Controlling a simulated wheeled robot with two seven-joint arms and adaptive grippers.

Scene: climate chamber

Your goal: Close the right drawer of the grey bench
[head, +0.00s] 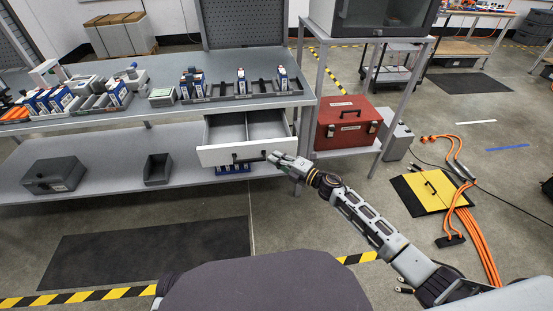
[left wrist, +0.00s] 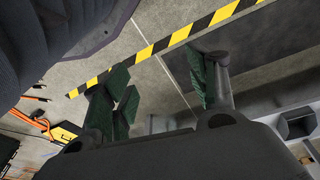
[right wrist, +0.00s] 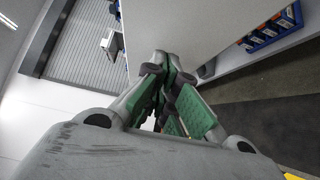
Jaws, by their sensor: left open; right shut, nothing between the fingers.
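The right drawer (head: 220,155) of the grey bench (head: 130,121) is pulled out, with its white front facing me and its divided inside showing. A dark handle runs along the front. My right gripper (head: 273,157) is shut and empty at the right part of the drawer front, by the handle's right end. In the right wrist view its closed fingers (right wrist: 170,75) point at a pale panel; I cannot tell whether they touch it. My left gripper (left wrist: 163,95) is open and empty over the floor in the left wrist view; it is not visible in the head view.
A red toolbox (head: 345,125) stands on the stand right of the drawer. Boxes and trays (head: 240,92) fill the bench top. Grey bins (head: 157,169) sit on the lower shelf. Orange cables (head: 480,235) and a yellow plate (head: 428,190) lie on the floor at right.

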